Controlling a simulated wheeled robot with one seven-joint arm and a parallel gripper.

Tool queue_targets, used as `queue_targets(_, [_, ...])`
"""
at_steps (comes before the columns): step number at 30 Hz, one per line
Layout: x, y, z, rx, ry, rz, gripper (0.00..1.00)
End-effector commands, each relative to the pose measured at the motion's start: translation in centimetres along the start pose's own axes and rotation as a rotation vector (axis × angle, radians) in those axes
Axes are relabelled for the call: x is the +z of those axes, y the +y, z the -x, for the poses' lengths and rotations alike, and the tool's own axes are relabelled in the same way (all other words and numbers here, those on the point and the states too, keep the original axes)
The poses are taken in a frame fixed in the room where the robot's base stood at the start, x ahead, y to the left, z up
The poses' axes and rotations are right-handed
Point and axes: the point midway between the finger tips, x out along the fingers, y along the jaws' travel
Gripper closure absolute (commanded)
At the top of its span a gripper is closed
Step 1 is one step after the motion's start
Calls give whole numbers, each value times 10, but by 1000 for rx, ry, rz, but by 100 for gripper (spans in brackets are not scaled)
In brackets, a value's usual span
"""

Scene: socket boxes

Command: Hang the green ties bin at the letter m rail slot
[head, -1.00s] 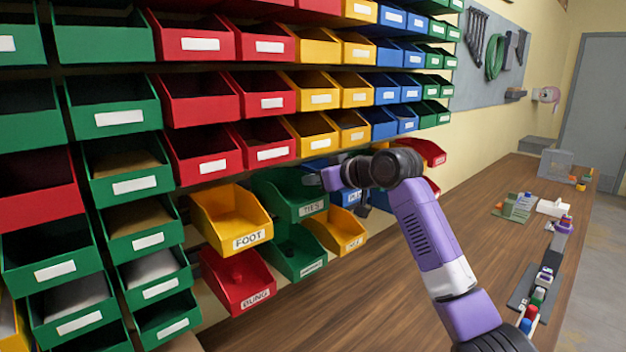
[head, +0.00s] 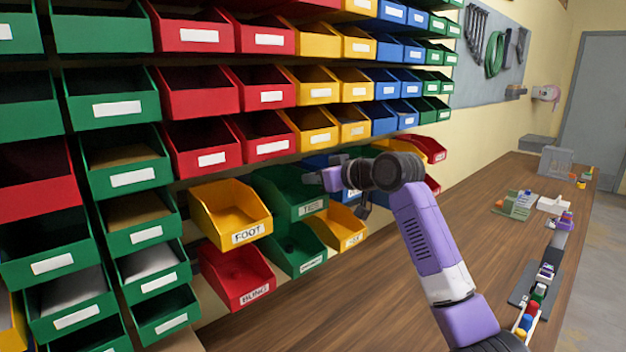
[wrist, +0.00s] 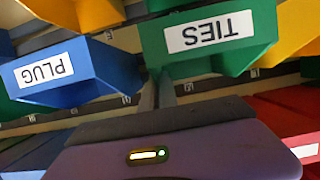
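The green ties bin (head: 300,198) hangs in the upper row of the small group of bins below the shelving. It also shows in the wrist view (wrist: 258,38), with its TIES label upside down. My gripper (head: 322,182) is at the right side of this bin. In the wrist view its two narrow grey fingers (wrist: 157,78) lie close together and point at the bin's lower left edge. I cannot tell whether they touch or hold it. Small letters mark the rail (wrist: 200,90), but they are too small to read surely, and I cannot pick out the m slot.
The yellow FOOT bin (head: 230,212) is left of the ties bin, with a red bin (head: 238,275) below. Another green bin (head: 300,250) and a yellow bin (head: 338,228) hang below. The blue PLUG bin (wrist: 75,72) is beside the fingers. The bench (head: 400,300) is clear in front.

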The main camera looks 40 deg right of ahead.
Motion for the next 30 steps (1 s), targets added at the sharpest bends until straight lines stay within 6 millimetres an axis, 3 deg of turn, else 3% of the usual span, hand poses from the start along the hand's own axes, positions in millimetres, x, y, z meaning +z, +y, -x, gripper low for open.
queue_targets(2, [-1, 0, 0, 0, 1, 0, 100])
queue_targets(6, [-1, 0, 0, 0, 1, 0, 71])
queue_targets(17, [0, 0, 3, 0, 0, 1, 71])
queue_targets(30, [0, 0, 65, 1, 2, 0, 71])
